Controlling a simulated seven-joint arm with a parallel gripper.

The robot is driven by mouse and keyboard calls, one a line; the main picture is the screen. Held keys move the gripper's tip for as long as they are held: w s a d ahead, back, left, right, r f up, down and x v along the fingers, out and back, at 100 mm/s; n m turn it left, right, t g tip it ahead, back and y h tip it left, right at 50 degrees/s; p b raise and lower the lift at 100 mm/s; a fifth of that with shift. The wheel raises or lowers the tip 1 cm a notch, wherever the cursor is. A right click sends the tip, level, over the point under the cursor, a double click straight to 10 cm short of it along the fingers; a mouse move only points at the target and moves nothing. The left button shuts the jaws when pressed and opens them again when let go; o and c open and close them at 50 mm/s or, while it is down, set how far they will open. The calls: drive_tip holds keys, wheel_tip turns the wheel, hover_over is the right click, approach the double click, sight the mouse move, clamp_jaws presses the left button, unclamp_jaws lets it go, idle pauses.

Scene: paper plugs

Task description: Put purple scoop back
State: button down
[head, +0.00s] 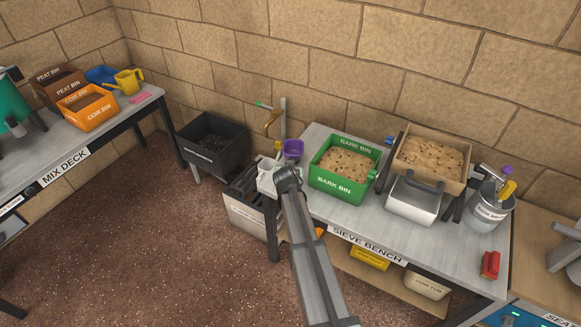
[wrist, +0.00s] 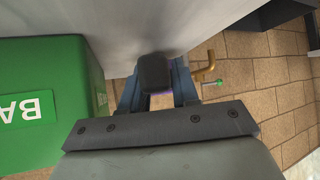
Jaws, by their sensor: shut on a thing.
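The purple scoop (head: 293,147) shows at the left end of the sieve bench (head: 330,217), just beyond the end of my arm and left of the green bark bin. In the wrist view my gripper (wrist: 156,82) is shut on a dark block, seemingly the scoop's handle (wrist: 155,70). A thin purple edge shows beneath it between the blue-grey fingers. In the head view the white gripper body (head: 268,176) is beside the scoop, and its fingers are hard to make out. Whether the scoop touches the bench is unclear.
The green bark bin (head: 342,187) stands close on the right. A brass hook (head: 271,122) on a post is behind the scoop. A black bin (head: 212,145) is to the left. A grey bucket (head: 488,210) with purple and yellow items stands at the bench's right end.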

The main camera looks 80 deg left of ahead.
drive_tip(key=shift+f, duration=0.85)
idle(0.5)
drive_tip(key=c, duration=0.8)
unclamp_jaws()
drive_tip(key=shift+o, duration=0.2)
drive_tip(key=shift+d+r, duration=0.1)
drive_tip(key=s+d+r, duration=0.1)
drive_tip(key=d+r, duration=0.4)
drive_tip(key=r, duration=0.2)
drive_tip(key=shift+s, duration=0.4)
drive_tip(key=shift+r, duration=0.15)
drive_tip(key=v, duration=1.3)
drive_tip(key=shift+s+d+r, duration=0.15)
drive_tip(key=shift+d, duration=0.15)
